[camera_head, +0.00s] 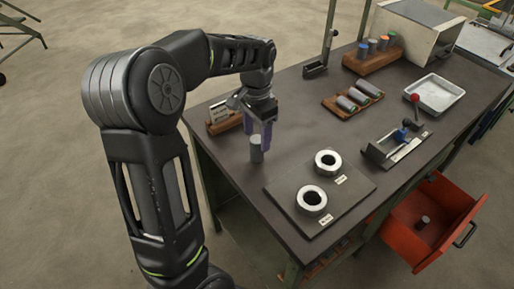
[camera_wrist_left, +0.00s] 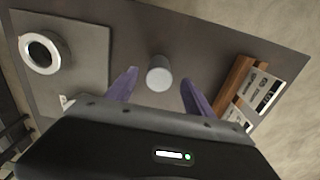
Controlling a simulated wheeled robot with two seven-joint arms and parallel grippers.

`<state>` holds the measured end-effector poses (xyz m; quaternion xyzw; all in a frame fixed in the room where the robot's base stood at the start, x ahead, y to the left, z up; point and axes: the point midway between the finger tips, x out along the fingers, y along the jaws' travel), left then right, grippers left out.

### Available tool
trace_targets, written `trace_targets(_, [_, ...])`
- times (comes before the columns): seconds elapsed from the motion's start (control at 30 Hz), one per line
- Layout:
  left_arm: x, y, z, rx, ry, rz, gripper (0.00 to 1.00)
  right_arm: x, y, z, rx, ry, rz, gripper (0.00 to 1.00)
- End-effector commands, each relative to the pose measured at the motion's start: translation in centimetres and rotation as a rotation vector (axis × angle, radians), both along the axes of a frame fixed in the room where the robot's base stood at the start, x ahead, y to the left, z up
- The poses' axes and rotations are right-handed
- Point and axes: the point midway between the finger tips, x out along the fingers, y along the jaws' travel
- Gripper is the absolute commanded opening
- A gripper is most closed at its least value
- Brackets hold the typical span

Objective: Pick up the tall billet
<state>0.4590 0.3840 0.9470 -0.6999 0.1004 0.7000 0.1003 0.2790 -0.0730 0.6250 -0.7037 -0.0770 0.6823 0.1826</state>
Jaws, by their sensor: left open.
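A grey upright cylinder, which looks like the tall billet (camera_head: 256,149), stands on the dark workbench near its left edge. In the left wrist view the billet (camera_wrist_left: 159,74) shows its pale round top between and a little beyond the two purple fingertips. My left gripper (camera_head: 261,128) is open above and beside the billet, and its fingers (camera_wrist_left: 158,88) hold nothing. Whether a finger touches the billet cannot be told. My right gripper is not in view.
A plate (camera_head: 283,191) with two white rings (camera_head: 327,162) lies to the right of the billet. A wooden card holder (camera_head: 222,122) stands close on the left. Further back are a billet rack (camera_head: 339,108), a metal tray (camera_head: 447,92) and a clamp fixture (camera_head: 397,148). An open red drawer (camera_head: 459,206) holds a small cylinder.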

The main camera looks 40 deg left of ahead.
Motion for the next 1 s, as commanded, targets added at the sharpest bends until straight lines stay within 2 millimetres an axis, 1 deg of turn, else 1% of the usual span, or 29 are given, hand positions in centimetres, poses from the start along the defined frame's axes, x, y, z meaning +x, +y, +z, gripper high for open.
trace_targets(0.17, [0.0, 0.0, -0.3, 0.0, 0.002, 0.0, 0.61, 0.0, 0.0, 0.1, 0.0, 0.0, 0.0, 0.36])
trace_targets(0.27, [-0.1, -0.1, -1.3, -0.001, 0.004, 0.0, 0.61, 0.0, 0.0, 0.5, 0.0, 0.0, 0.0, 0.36])
trace_targets(0.37, [-0.2, -0.1, -2.8, -0.001, 0.005, 0.001, 0.61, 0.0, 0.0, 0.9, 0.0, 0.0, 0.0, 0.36])
trace_targets(0.43, [-0.2, -0.2, -3.9, -0.001, 0.004, 0.0, 0.61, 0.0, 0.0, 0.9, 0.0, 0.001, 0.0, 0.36])
trace_targets(0.53, [-0.1, -0.2, -4.9, 0.0, 0.002, -0.001, 0.61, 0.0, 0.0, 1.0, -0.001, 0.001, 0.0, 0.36])
trace_targets(0.63, [-0.1, -0.1, -5.2, 0.0, 0.0, 0.0, 0.61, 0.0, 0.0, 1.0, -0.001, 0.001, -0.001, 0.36])
trace_targets(1.0, [-0.1, -0.1, -5.2, 0.0, 0.0, 0.0, 0.61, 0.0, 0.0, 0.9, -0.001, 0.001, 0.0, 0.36])
